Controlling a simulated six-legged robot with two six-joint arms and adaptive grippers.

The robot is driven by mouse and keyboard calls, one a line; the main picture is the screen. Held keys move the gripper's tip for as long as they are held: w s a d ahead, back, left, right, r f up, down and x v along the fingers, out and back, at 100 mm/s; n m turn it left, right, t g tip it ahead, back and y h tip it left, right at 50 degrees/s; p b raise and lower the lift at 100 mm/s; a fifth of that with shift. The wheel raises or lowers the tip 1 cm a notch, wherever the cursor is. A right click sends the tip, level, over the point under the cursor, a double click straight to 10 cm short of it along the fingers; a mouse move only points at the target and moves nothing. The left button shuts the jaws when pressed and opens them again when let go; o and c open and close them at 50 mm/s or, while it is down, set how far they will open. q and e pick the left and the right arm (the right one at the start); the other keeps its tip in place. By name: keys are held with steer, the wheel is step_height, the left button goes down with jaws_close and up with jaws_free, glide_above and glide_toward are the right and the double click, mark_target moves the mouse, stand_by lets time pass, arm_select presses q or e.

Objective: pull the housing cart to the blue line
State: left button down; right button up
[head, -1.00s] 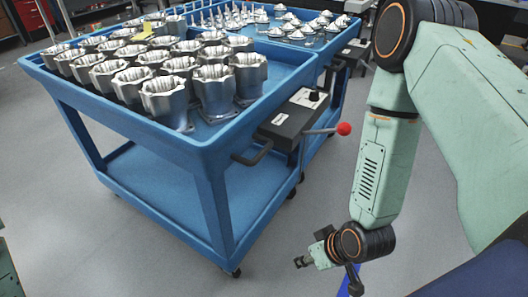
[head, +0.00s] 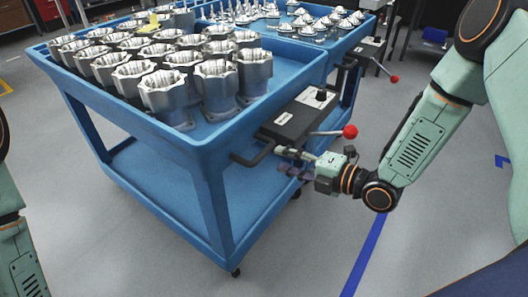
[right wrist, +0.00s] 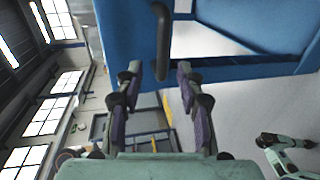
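The housing cart (head: 205,155) is a blue two-shelf cart with rows of metal housings (head: 165,95) on top. Its black loop handle (head: 252,156) sticks out at the near right end; the handle also shows in the right wrist view (right wrist: 162,40). My right gripper (head: 287,162) is open beside the handle. In the right wrist view, its two fingers (right wrist: 159,72) stand apart, with the handle's lower end between or just ahead of the tips; contact cannot be told. The blue line (head: 368,252) runs along the floor right of the cart. My left gripper is not identifiable.
A black box (head: 300,115) and a red-knobbed lever (head: 349,131) sit just above my right gripper. A second blue cart (head: 335,45) with small metal parts stands behind. Grey floor (head: 320,245) is clear on the near right.

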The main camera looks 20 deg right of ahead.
mark_target(265, 155)
steer(key=shift+w+a+f, duration=0.1)
steer(key=shift+w+f, duration=0.2)
steer(key=shift+w, duration=0.1)
steer(key=b+x, duration=0.2)
steer(key=x, duration=0.4)
steer(key=shift+w+a+f+b, duration=0.1)
steer(key=shift+w+b, duration=0.2)
steer(key=shift+b, duration=0.05)
steer(key=shift+w+a, duration=0.1)
steer(key=shift+a, duration=0.1)
jaws_close()
